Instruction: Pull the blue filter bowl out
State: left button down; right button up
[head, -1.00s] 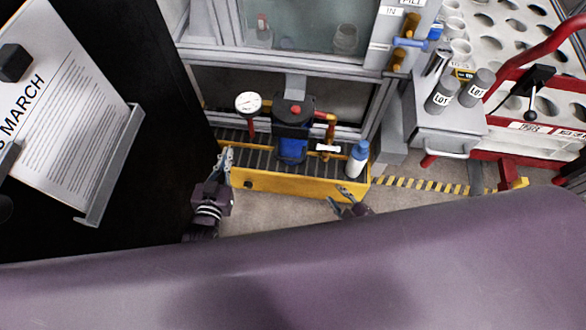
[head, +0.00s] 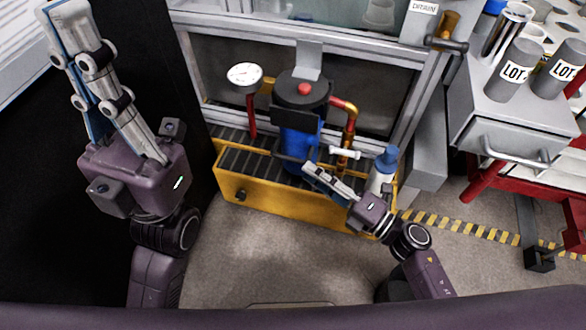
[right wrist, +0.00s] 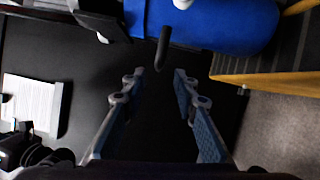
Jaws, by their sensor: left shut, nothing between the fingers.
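The blue filter bowl (head: 297,146) hangs upright below a black filter head (head: 302,92) with a red button, above a yellow tray (head: 285,205). In the right wrist view the bowl (right wrist: 215,24) lies across the top. A short dark rod (right wrist: 163,48) sticks out from it, just ahead of and between my right fingertips. My right gripper (head: 310,172) is at the bowl's lower right front; its fingers (right wrist: 160,73) are apart and hold nothing. My left gripper (head: 62,18) is raised at the far left, shut and empty, away from the bowl.
A white bottle with a blue cap (head: 384,168) stands right beside my right gripper. A pressure gauge (head: 244,75) is left of the filter, and a copper pipe with a white-handled valve (head: 345,153) is right. A grey drawer cabinet (head: 520,125) stands further right. The floor in front is clear.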

aim_at(289, 157)
jog(key=b+x, duration=0.1)
jog(key=x, duration=0.7)
jog(key=shift+s+b, duration=0.1)
jog(key=shift+b, duration=0.25)
grip_shut()
